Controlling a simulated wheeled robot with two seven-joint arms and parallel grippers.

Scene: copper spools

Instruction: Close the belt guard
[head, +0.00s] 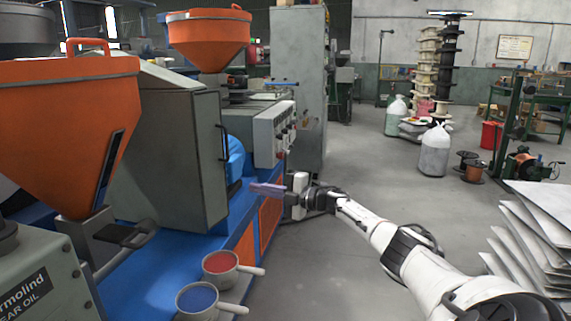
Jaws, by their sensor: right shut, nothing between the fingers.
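A tall grey sheet-metal housing (190,160), which looks like the belt guard, stands on the blue machine bed at left. It has a dark upright bar handle (223,142) near the right edge of its front panel. I cannot tell from this view how far the panel is open. My right gripper (262,189) reaches in from the lower right. Its purplish fingers are shut and empty, pointing left, to the right of the housing and below the handle, apart from it. My left gripper is not in view.
Orange hoppers (65,125) rise at left and behind the housing. A cup of red pellets (221,263) and a cup of blue pellets (197,298) sit on the bed's front. A control box (273,135) stands beyond my gripper. Stacked sheets (535,240) are at right; floor between is clear.

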